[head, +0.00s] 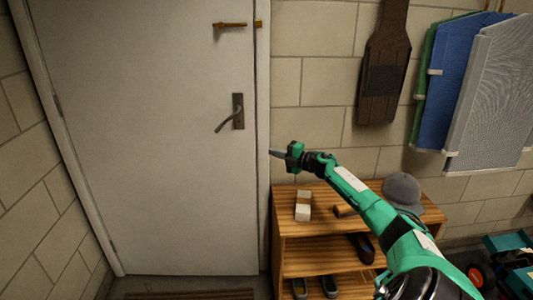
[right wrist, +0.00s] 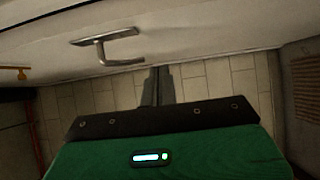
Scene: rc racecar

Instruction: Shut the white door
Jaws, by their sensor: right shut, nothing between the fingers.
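The white door (head: 150,130) fills the left of the head view and stands in or very near its frame; I cannot tell whether it is fully shut. Its dark lever handle (head: 238,112) is near the right edge, with a brass latch (head: 232,25) above. My right gripper (head: 273,153) is shut and empty, right of the handle and a little below it, by the right door post. In the right wrist view the door (right wrist: 220,30) runs across the top, with the handle (right wrist: 115,42) left of the dark fingers (right wrist: 157,75). My left gripper is not in view.
A wooden shelf (head: 300,242) with shoes, small boxes (head: 303,205) and a grey cap (head: 402,190) stands right of the door, under my right arm. Boards or mats (head: 450,90) hang on the block wall. A doormat (head: 190,295) lies before the door.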

